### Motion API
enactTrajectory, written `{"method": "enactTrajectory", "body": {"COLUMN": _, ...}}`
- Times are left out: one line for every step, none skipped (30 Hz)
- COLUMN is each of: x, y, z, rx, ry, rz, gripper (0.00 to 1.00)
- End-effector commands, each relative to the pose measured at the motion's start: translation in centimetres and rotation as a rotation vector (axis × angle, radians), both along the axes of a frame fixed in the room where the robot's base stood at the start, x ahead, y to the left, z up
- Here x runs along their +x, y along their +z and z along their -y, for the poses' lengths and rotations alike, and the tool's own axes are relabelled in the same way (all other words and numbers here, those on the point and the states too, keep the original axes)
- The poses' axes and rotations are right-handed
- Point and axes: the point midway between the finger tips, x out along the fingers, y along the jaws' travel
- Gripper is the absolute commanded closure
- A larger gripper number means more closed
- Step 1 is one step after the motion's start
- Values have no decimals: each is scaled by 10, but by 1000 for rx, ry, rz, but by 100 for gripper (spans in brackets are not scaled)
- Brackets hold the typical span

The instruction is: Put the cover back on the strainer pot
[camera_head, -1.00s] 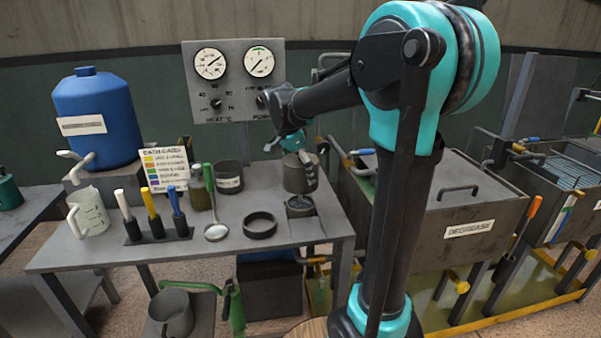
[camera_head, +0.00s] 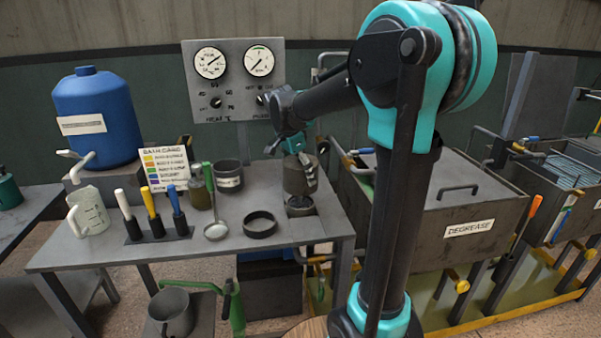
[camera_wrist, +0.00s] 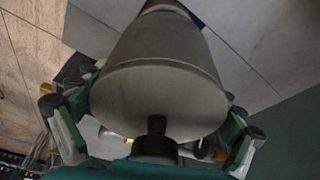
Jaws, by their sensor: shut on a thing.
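A grey metal cover (camera_head: 300,177), shaped like a deep cylinder, hangs upright from my gripper (camera_head: 297,154). In the wrist view the cover (camera_wrist: 158,85) fills the middle, with its dark knob (camera_wrist: 156,126) towards me and my gripper's fingers on both sides. My gripper is shut on the cover by its top end. The strainer pot (camera_head: 300,206) is low and grey and stands near the table's right front edge, directly below the cover in the head view. The cover's lower rim is close to the pot's top; whether they touch is hard to tell. The pot's inside is mostly hidden.
On the grey table (camera_head: 110,255), a dark ring (camera_head: 260,225) lies left of the pot, with a dark can (camera_head: 228,176) and a ladle (camera_head: 216,231) farther left. A gauge panel (camera_head: 235,80) stands behind. A degrease tank (camera_head: 470,225) is at the right.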

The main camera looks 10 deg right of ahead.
Motion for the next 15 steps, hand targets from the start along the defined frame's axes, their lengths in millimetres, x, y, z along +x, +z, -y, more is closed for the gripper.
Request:
{"method": "enactTrajectory", "body": {"x": 0, "y": -1, "z": 0, "rx": 0, "ry": 0, "rz": 0, "gripper": 47}}
{"method": "enactTrajectory", "body": {"x": 0, "y": -2, "z": 0, "rx": 0, "ry": 0, "rz": 0, "gripper": 47}}
{"method": "enactTrajectory", "body": {"x": 0, "y": -3, "z": 0, "rx": 0, "ry": 0, "rz": 0, "gripper": 47}}
{"method": "enactTrajectory", "body": {"x": 0, "y": -3, "z": 0, "rx": 0, "ry": 0, "rz": 0, "gripper": 47}}
{"method": "enactTrajectory", "body": {"x": 0, "y": -4, "z": 0, "rx": 0, "ry": 0, "rz": 0, "gripper": 47}}
{"method": "enactTrajectory", "body": {"x": 0, "y": -5, "z": 0, "rx": 0, "ry": 0, "rz": 0, "gripper": 47}}
{"method": "enactTrajectory", "body": {"x": 0, "y": -5, "z": 0, "rx": 0, "ry": 0, "rz": 0, "gripper": 47}}
{"method": "enactTrajectory", "body": {"x": 0, "y": -6, "z": 0, "rx": 0, "ry": 0, "rz": 0, "gripper": 47}}
{"method": "enactTrajectory", "body": {"x": 0, "y": -7, "z": 0, "rx": 0, "ry": 0, "rz": 0, "gripper": 47}}
{"method": "enactTrajectory", "body": {"x": 0, "y": -8, "z": 0, "rx": 0, "ry": 0, "rz": 0, "gripper": 47}}
{"method": "enactTrajectory", "body": {"x": 0, "y": -8, "z": 0, "rx": 0, "ry": 0, "rz": 0, "gripper": 47}}
{"method": "enactTrajectory", "body": {"x": 0, "y": -9, "z": 0, "rx": 0, "ry": 0, "rz": 0, "gripper": 47}}
{"method": "enactTrajectory", "body": {"x": 0, "y": -10, "z": 0, "rx": 0, "ry": 0, "rz": 0, "gripper": 47}}
{"method": "enactTrajectory", "body": {"x": 0, "y": -11, "z": 0, "rx": 0, "ry": 0, "rz": 0, "gripper": 47}}
{"method": "enactTrajectory", "body": {"x": 0, "y": -12, "z": 0, "rx": 0, "ry": 0, "rz": 0, "gripper": 47}}
